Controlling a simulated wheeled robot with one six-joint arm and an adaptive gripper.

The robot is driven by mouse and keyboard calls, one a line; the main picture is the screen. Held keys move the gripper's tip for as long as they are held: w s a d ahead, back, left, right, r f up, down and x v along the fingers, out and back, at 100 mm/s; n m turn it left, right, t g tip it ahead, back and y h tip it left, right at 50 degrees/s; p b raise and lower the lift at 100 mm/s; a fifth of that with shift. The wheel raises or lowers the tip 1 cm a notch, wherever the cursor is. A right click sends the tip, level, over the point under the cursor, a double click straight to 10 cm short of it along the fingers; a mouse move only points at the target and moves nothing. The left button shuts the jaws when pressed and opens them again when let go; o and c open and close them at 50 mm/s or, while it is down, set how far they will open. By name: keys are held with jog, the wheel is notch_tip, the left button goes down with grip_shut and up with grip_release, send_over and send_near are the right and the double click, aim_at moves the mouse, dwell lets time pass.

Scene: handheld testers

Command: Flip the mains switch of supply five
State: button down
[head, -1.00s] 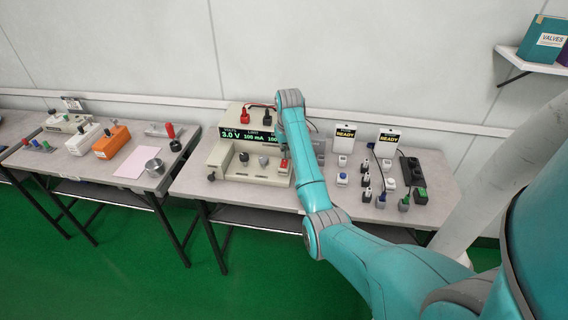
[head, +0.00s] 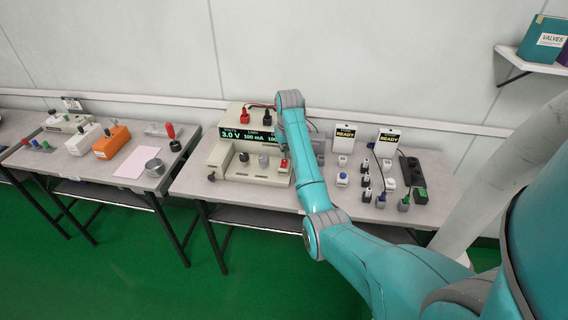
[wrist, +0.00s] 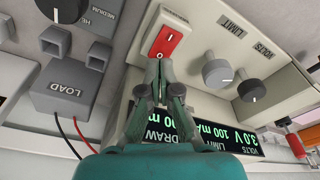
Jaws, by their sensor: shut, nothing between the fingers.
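The bench supply (head: 226,157) is a cream box on the middle table. Its lit display (head: 243,135) reads 3.0 V and 100 mA; the display also shows in the wrist view (wrist: 212,136). The red mains rocker switch (wrist: 166,42) sits in a pale frame on the panel, with marks at both ends. My gripper (wrist: 161,68) is shut and empty, its fingertips right at the near end of the rocker. I cannot tell whether they touch it. In the head view my arm partly hides the supply's right side. No number five label is readable.
The LIMIT knob (wrist: 217,72) and a dark knob (wrist: 252,90) are beside the switch. A grey LOAD block (wrist: 68,88) with red and black leads is at left. Testers marked READY (head: 345,134), plugs and a power strip (head: 411,170) occupy the table's right side.

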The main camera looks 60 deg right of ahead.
aim_at(285, 161)
jog(key=shift+f, duration=1)
dwell(0.5)
jog(key=shift+r, duration=3.55)
